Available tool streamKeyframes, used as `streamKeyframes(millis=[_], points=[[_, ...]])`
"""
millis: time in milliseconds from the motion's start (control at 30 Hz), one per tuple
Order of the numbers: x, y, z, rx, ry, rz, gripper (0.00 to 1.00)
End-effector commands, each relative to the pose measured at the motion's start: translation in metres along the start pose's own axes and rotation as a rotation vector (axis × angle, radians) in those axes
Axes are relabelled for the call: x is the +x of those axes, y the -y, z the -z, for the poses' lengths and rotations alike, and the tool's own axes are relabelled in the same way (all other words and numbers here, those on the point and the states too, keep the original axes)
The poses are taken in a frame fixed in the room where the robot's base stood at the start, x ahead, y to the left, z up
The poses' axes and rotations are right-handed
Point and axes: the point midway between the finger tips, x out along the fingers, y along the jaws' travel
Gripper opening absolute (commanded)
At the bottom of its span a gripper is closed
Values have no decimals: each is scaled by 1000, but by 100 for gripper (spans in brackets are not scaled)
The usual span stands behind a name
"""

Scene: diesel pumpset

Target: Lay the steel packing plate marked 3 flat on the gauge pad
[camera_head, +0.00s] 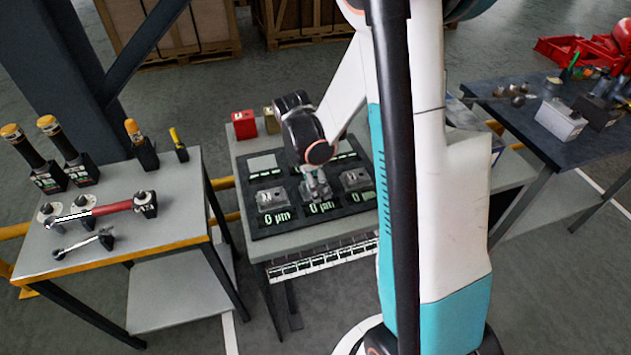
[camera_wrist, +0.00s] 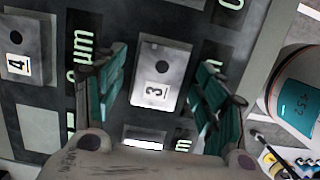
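The steel packing plate marked 3 (camera_wrist: 158,92) lies on a black board (camera_head: 287,229), with its number and a dark hole showing in the wrist view. My gripper (camera_wrist: 162,72) is open, with one teal finger on each side of this plate and a small gap at each side. In the head view my gripper (camera_head: 318,190) is low over the front middle of the board and hides most of that plate. A bare light-grey square (camera_head: 262,163) is at the board's back left; I cannot tell whether it is the gauge pad.
A plate marked 4 (camera_wrist: 24,68) lies beside plate 3. Plates at the front left (camera_head: 271,199) and front right (camera_head: 355,179) flank my gripper. Red (camera_head: 244,125) and olive (camera_head: 270,120) blocks stand behind the board. The left table (camera_head: 185,190) holds several tools.

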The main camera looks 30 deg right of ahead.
Motion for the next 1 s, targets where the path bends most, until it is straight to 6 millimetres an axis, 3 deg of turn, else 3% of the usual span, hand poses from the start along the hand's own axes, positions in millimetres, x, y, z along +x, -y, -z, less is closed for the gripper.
streamKeyframes(millis=[267, 700, 1000], points=[[-9, 0, 0, -1, 0, 0, 65], [-89, 0, 0, -1, 0, 0, 65], [-118, 0, 0, 0, 0, 0, 65]])
